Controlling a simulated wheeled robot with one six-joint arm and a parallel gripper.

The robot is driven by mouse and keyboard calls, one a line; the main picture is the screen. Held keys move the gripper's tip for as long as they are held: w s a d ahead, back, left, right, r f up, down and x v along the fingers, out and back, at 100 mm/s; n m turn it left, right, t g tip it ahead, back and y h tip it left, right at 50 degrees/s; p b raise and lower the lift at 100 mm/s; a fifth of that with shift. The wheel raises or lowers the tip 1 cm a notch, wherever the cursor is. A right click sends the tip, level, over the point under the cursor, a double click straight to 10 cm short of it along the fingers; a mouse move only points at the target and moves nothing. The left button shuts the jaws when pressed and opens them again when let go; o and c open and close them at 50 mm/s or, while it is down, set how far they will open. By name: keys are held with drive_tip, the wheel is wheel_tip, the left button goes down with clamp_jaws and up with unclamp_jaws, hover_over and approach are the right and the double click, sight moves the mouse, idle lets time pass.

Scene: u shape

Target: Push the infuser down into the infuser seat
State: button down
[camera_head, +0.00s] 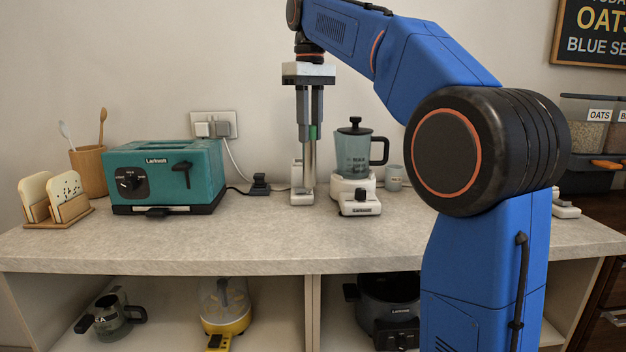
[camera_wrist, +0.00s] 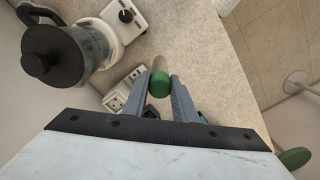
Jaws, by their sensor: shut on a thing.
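My gripper (camera_head: 309,138) points down above the counter, left of the glass jug. It is shut on a slim cylinder (camera_head: 309,166) with a metallic body and a green end. In the wrist view the green end (camera_wrist: 159,88) sits between my fingertips (camera_wrist: 160,80). The cylinder hangs upright, with its lower end close to a white block (camera_head: 301,197) on the counter; I cannot tell whether they touch. The jug (camera_head: 353,155) has a black lid and handle and stands on a white base (camera_head: 356,191). I cannot clearly make out the infuser seat.
A teal toaster (camera_head: 165,175) stands to the left, beside a wooden utensil cup (camera_head: 88,172) and a toast rack (camera_head: 57,199). A grey mug (camera_head: 394,177) is right of the jug. A wall outlet (camera_head: 213,125) is behind. The front counter strip is clear.

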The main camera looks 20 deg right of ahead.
sight(310, 159)
drive_tip(key=shift+f, duration=3.95)
drive_tip(key=c, duration=1.4)
unclamp_jaws()
drive_tip(key=shift+f, duration=0.1)
drive_tip(key=shift+c, duration=0.2)
